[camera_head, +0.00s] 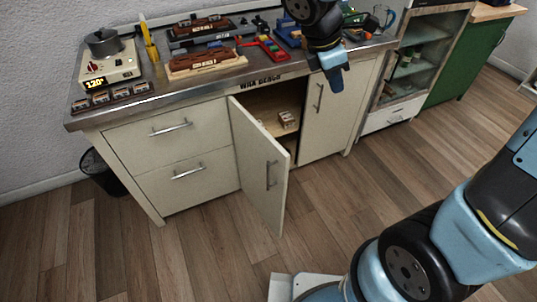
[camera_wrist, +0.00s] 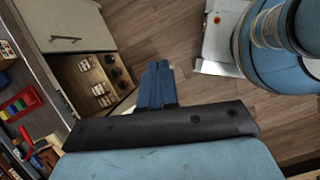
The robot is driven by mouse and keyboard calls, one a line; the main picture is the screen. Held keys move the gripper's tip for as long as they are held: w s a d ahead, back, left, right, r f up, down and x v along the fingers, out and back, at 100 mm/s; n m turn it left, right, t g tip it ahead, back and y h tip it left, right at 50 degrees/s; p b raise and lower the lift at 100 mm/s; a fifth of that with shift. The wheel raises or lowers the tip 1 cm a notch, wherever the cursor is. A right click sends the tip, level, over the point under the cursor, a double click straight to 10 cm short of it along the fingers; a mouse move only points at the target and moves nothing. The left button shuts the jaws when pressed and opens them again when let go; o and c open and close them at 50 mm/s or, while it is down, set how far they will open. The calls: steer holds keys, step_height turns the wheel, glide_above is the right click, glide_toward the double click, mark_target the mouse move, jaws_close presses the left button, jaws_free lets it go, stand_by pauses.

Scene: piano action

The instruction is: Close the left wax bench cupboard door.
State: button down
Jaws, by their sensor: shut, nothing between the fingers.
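The left wax bench cupboard door (camera_head: 262,165) is a cream panel with a vertical metal handle (camera_head: 271,174). In the head view it stands wide open, swung out from its left edge. My gripper (camera_head: 334,80) is shut and empty, above and right of the door, in front of the bench's front edge. It is apart from the door. In the wrist view the shut blue fingers (camera_wrist: 157,75) point over the floor beside the open cupboard. There the door is mostly hidden behind my gripper.
The right cupboard door (camera_head: 322,108) is shut. Small boxes (camera_head: 287,119) sit inside the open cupboard (camera_wrist: 75,75). Two drawers (camera_head: 175,150) are shut at left. Tools and trays crowd the bench top (camera_head: 150,100). The wooden floor (camera_head: 225,245) before the bench is clear.

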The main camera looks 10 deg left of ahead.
steer(key=s+a+f+n+t+h, duration=0.1)
steer(key=s+a+f+n+t, duration=0.15)
steer(key=a+f+n, duration=0.9)
steer(key=s+a+f+n+t+h, duration=0.2)
steer(key=s+a+f+n, duration=0.2)
steer(key=a+f+n, duration=0.75)
glide_toward(277, 156)
steer(key=x, duration=0.5)
steer(key=shift+s+a+f, duration=0.1)
steer(key=shift+a+f, duration=0.15)
steer(key=shift+f, duration=0.15)
steer(key=shift+w+d, duration=0.4)
steer(key=shift+d, duration=0.05)
